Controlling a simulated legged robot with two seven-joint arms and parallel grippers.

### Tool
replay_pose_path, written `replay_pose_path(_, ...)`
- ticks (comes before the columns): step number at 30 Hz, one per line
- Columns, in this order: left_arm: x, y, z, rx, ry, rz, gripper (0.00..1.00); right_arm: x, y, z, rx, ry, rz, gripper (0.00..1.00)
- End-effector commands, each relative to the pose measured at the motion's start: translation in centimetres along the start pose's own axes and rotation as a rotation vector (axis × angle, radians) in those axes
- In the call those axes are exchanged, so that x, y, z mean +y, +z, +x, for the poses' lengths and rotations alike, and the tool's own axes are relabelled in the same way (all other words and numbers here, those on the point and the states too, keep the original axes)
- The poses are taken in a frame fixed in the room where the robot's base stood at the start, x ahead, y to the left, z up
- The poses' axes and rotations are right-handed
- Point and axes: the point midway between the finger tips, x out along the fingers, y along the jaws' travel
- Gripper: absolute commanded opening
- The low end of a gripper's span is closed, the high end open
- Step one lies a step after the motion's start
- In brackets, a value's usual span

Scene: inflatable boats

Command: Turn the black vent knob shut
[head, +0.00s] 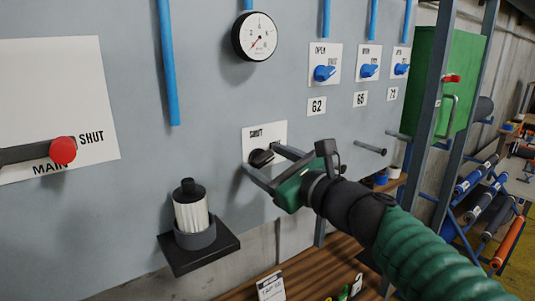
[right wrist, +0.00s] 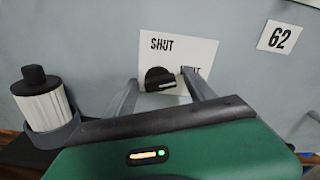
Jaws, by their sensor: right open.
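The black vent knob (head: 261,157) sits on a white plate (head: 279,130) on the grey panel. The knob also shows in the right wrist view (right wrist: 157,77), with a pale mark on its right side. The plate reads "SHUT" at its upper left; a second word at the right is partly hidden by a finger. My right gripper (head: 260,156) is open, with one finger on each side of the knob. I cannot tell whether the fingers touch it. My left gripper is not in view.
A black-capped white cylinder (head: 191,208) stands on a dark bracket at the lower left. A red-knobbed lever (head: 63,150) is farther left. A gauge (head: 254,37) and blue knobs (head: 324,73) are above. A peg (head: 370,148) sticks out at the right. A wooden bench (head: 318,270) is below.

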Motion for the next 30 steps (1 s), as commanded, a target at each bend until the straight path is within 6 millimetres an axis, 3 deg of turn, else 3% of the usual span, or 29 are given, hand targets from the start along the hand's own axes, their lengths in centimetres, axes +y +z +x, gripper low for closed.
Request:
replay_pose_path(7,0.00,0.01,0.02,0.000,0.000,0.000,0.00,0.01,-0.02,0.04,0.000,0.000,0.000,0.60)
replay_pose_path(20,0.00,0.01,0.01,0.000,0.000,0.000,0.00,-0.10,-0.10,0.11,0.001,-0.001,0.000,0.04)
replay_pose_path(30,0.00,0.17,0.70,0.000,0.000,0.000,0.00,-0.07,-0.29,0.09,0.001,-0.003,-0.042,0.02)
